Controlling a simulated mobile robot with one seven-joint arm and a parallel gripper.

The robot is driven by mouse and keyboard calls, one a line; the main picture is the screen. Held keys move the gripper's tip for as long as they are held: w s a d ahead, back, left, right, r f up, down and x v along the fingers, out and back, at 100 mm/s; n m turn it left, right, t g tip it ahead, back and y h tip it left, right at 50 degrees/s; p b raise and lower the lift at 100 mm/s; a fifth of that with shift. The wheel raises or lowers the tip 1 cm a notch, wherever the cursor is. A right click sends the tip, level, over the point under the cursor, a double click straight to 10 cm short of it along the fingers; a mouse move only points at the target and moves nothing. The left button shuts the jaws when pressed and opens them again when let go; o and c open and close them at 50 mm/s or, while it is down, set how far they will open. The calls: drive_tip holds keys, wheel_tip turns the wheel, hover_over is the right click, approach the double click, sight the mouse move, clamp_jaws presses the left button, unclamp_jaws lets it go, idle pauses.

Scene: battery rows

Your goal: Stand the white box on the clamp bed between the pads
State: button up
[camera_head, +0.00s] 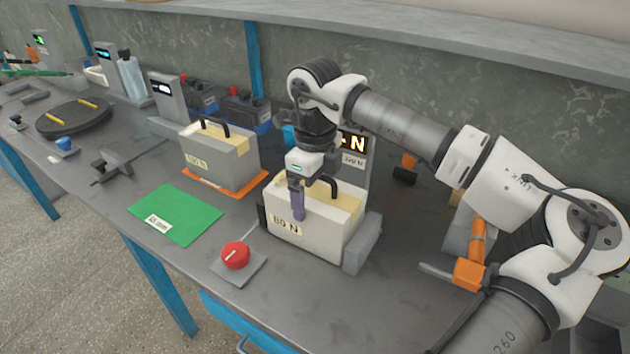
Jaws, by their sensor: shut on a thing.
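The white box (322,238), with a yellow strip on top, a black handle and an "80 N" label, is upright at the front middle of the bench. My gripper (297,208) is over its top from above, shut on the box. A purple finger shows against the box's near upper edge; the exact grip is partly hidden. The box is between a dark pad (262,217) at its left and a grey clamp block (363,245) at its right. The bed beneath is mostly hidden, so I cannot tell whether the box rests on it.
A similar grey box (213,163) stands on an orange mat (203,186) to the left. A green mat (175,213) lies bare in front. A red knob (235,255) is close before the clamp. A lit display (355,143) stands behind. An orange tool (471,262) lies at right.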

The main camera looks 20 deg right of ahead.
drive_tip(key=o, duration=1.8)
drive_tip(key=shift+f, duration=0.1)
drive_tip(key=shift+c, duration=0.2)
wheel_tip(320, 180, up, 12)
drive_tip(key=shift+r, duration=0.2)
